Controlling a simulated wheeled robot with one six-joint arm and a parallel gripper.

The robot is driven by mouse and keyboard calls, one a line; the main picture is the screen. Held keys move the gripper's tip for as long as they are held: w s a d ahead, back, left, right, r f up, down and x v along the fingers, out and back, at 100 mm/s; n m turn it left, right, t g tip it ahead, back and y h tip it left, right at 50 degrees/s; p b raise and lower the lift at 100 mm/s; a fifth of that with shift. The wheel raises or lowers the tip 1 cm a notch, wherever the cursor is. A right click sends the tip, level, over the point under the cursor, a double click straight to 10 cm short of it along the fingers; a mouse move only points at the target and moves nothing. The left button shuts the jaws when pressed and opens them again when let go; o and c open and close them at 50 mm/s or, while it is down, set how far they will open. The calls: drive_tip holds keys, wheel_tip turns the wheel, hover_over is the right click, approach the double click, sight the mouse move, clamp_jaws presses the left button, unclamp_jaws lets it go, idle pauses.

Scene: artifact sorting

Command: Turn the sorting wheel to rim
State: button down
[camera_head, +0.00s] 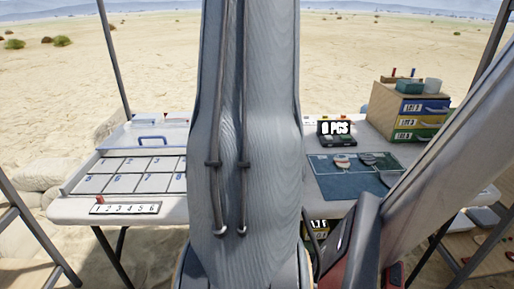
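The sorting wheel cannot be made out in this view; my own arm hides the middle of the table. A white numbered strip (125,208) with a small red marker (100,199) lies at the table's front left edge. Whether it belongs to the wheel I cannot tell. My grey arm link stands upright across the centre, and another link runs down from the upper right. My gripper's fingertips do not show.
A white table (71,208) carries a numbered grid tray (127,175) at left. At right are a dark blue mat (328,188) with several flat pieces, a small counter display (337,128) and a wooden drawer unit (386,103). Open sand lies behind.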

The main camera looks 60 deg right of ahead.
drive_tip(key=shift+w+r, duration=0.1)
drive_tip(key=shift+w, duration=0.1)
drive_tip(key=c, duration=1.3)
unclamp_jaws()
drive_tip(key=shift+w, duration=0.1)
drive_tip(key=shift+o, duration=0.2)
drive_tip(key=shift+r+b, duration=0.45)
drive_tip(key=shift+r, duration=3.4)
